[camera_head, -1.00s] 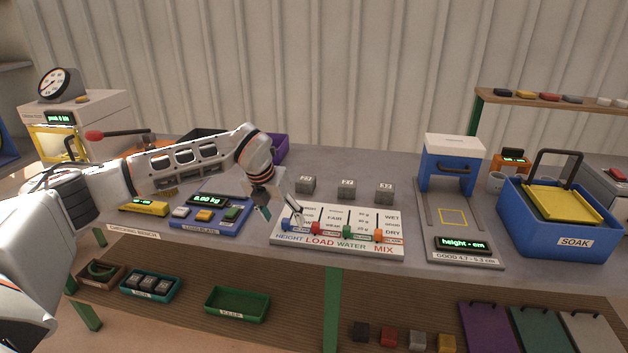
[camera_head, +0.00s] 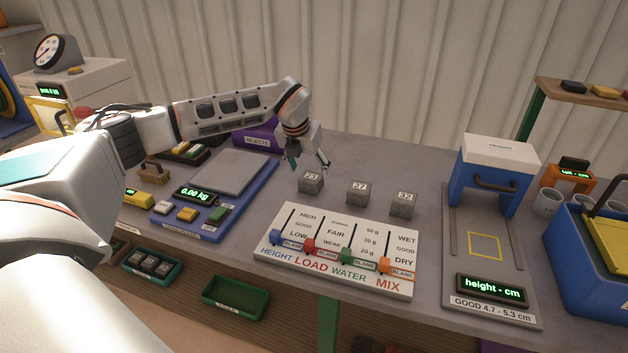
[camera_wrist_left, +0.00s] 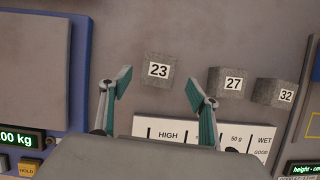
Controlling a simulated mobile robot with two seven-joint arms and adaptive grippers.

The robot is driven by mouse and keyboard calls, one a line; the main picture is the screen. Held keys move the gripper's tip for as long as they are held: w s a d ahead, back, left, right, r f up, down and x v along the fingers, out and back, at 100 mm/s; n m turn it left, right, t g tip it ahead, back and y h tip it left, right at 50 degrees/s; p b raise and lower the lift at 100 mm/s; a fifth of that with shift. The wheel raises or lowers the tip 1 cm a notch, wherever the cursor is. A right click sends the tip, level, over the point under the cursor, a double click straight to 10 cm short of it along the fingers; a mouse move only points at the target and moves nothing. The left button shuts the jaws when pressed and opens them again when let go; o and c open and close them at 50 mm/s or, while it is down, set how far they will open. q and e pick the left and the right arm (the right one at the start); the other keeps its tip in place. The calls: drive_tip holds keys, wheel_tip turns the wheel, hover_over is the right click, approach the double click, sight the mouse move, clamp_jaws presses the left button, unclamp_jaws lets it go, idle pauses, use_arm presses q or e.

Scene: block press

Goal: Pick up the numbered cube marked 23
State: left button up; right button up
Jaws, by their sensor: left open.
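The grey cube marked 23 (camera_head: 311,182) stands on the bench behind the slider board, leftmost of three numbered cubes. In the left wrist view the cube (camera_wrist_left: 158,71) shows ahead of and between my open fingers. My left gripper (camera_head: 309,164) is open and empty, just above and behind the cube in the head view. In the left wrist view its teal-padded fingers (camera_wrist_left: 158,92) are spread wider than the cube, and no contact shows. My right gripper is not in view.
Cubes marked 27 (camera_head: 357,193) and 32 (camera_head: 403,204) stand to the right. The slider board (camera_head: 340,240) lies in front. The blue scale (camera_head: 215,195) is left, the purple rejects bin (camera_head: 258,137) behind left, and the height gauge (camera_head: 490,200) right.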

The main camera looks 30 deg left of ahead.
sight(311, 176)
use_arm(q)
drive_tip(key=x, duration=0.6)
drive_tip(key=shift+a, duration=0.1)
drive_tip(key=shift+c, duration=0.3)
drive_tip(key=c, duration=1.4)
drive_tip(key=shift+r, duration=0.1)
drive_tip(key=shift+c, duration=0.2)
